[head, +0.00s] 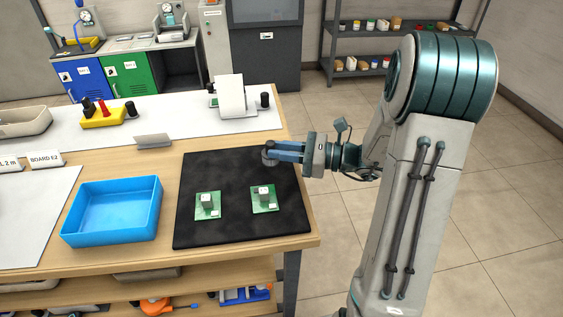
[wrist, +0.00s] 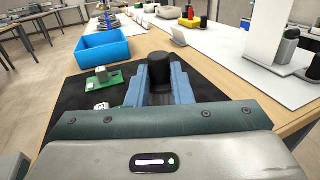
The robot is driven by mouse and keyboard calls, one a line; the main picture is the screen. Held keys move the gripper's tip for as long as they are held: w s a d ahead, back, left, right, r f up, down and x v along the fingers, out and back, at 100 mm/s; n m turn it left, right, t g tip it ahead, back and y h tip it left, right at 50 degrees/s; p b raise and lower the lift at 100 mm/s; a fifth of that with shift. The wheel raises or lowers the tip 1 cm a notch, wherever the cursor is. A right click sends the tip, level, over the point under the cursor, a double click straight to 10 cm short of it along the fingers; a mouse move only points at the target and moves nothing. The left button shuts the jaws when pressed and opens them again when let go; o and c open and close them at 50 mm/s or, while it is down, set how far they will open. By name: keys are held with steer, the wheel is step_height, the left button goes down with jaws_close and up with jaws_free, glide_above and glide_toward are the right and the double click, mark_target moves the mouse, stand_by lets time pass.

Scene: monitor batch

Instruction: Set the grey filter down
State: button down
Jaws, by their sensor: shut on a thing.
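My gripper (head: 285,152) is shut on a short, dark grey cylinder, the grey filter (head: 268,158). In the wrist view the filter (wrist: 160,70) stands upright between the blue fingers of my gripper (wrist: 160,90). It is over the far right part of the black mat (head: 235,228). I cannot tell whether its base touches the mat, since the fingers hide its lower part.
Two green boards (head: 207,206) (head: 264,199) with grey blocks lie on the mat, nearer the front. A blue tray (head: 112,210) stands left of it. A small grey sign (head: 153,140), a white upright panel (head: 231,95) and a black cylinder (head: 265,100) stand behind.

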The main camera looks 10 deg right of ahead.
steer(key=shift+f+b, duration=0.35)
steer(key=shift+f, duration=1.45)
steer(key=shift+f, duration=0.15)
steer(key=c, duration=1.3)
jaws_free()
